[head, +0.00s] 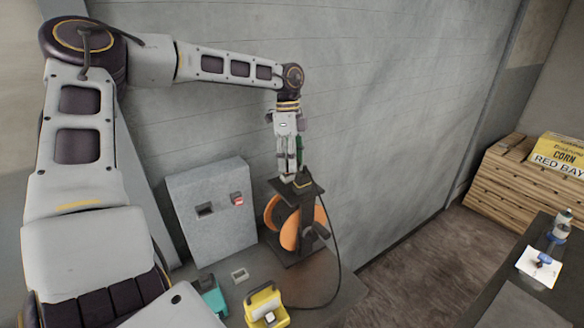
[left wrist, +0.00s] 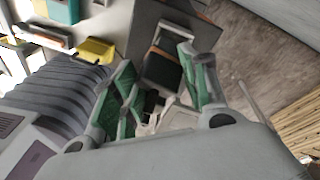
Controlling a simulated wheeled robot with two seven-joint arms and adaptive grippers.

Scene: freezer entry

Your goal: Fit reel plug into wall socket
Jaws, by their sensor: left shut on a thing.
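The cable reel (head: 284,225), with orange sides and a dark frame, stands on the bench against the wall. My left gripper (head: 297,176) points down at the reel's dark top plate (head: 308,188). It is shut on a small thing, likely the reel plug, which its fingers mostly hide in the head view. In the left wrist view a small dark piece (left wrist: 152,103) shows between the green finger pads. The black cable (head: 338,262) hangs from the reel's right side and curves onto the bench. The wall socket (head: 205,210) looks like the dark opening in the grey wall box, left of the reel.
A red switch (head: 237,199) sits beside the opening on the grey box (head: 215,240). A yellow item (head: 264,303), a teal item (head: 213,298) and a small pale block (head: 239,275) lie on the bench front. A wooden crate (head: 500,190) and dark table (head: 500,270) stand right.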

